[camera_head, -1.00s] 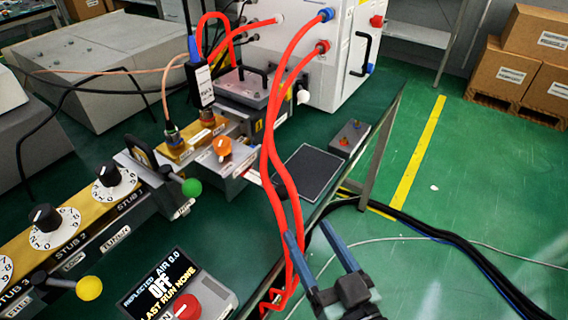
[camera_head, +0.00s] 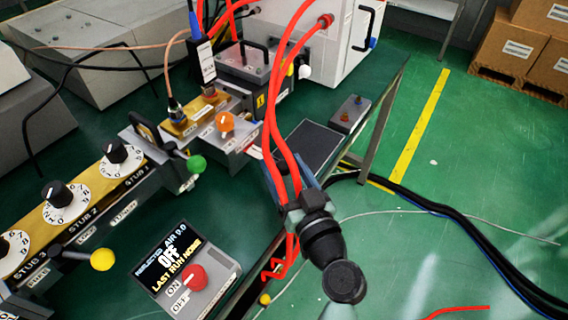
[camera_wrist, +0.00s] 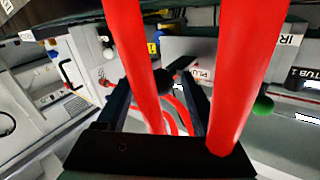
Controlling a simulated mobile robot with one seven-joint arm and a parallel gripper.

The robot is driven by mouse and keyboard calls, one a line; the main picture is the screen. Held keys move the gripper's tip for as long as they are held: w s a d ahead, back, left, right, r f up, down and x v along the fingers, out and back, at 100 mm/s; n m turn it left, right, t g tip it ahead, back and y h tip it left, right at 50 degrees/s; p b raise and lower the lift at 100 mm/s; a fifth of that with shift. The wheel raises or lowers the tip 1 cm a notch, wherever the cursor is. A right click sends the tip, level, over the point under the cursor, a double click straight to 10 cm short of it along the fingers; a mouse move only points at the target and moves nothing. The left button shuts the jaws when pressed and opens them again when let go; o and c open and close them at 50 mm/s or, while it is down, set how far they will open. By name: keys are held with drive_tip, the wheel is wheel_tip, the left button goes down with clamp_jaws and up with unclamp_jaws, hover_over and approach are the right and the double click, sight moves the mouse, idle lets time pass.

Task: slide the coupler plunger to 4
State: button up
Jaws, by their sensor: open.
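My gripper (camera_head: 290,188) is open, with nothing seen between its fingers. In the head view it is beside two red hoses that hide part of it. In the wrist view the hoses pass very close to the camera, and the open fingers (camera_wrist: 160,85) show around them; contact cannot be told. Beyond the fingers is a grey block with a label starting "PLU" (camera_wrist: 201,74), partly hidden.
Stub dials (camera_head: 66,198) and green (camera_head: 196,164) and yellow (camera_head: 102,259) ball handles lie left. A control box (camera_head: 187,268) reads OFF. A dark pad (camera_head: 305,146) and small grey box (camera_head: 351,113) lie behind my gripper.

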drive_tip(key=shift+w, duration=0.15)
drive_tip(key=shift+c, duration=0.3)
drive_tip(key=c, duration=0.9)
clamp_jaws()
drive_tip(key=shift+d, duration=0.25)
